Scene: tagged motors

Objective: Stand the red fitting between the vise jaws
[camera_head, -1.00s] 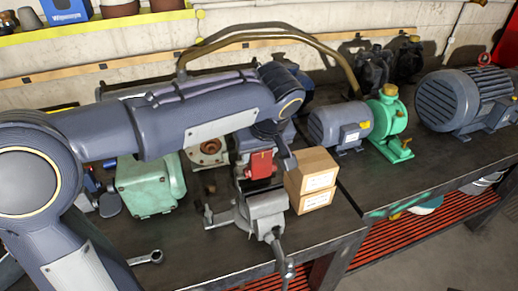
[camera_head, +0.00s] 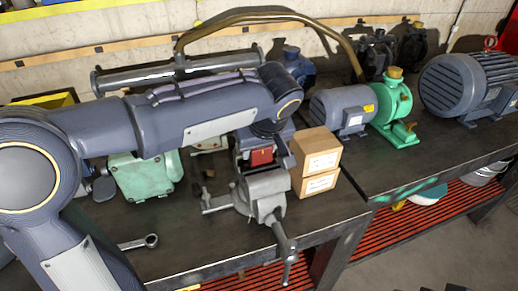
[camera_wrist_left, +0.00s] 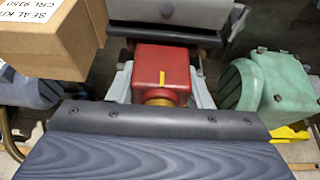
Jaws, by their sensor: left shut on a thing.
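The red fitting (camera_head: 262,157), a blocky piece with a yellow mark, is at the vise, its lower part hidden behind the near jaw in the head view. The grey vise (camera_head: 262,190) stands at the bench's front edge. My left gripper (camera_head: 264,148) is shut on the fitting, reaching down from above. In the left wrist view the red fitting (camera_wrist_left: 162,70) shows a brass-coloured collar toward the camera, with the grey vise (camera_wrist_left: 170,12) beyond it. Whether the fitting touches the vise floor is hidden. My right gripper is out of view.
Two stacked cardboard boxes (camera_head: 318,162) stand close to the right of the vise. A mint-green motor housing (camera_head: 145,177) is to its left. A wrench (camera_head: 140,242) lies on the bench in front. A grey motor (camera_head: 342,110) and green pump (camera_head: 393,105) stand behind right.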

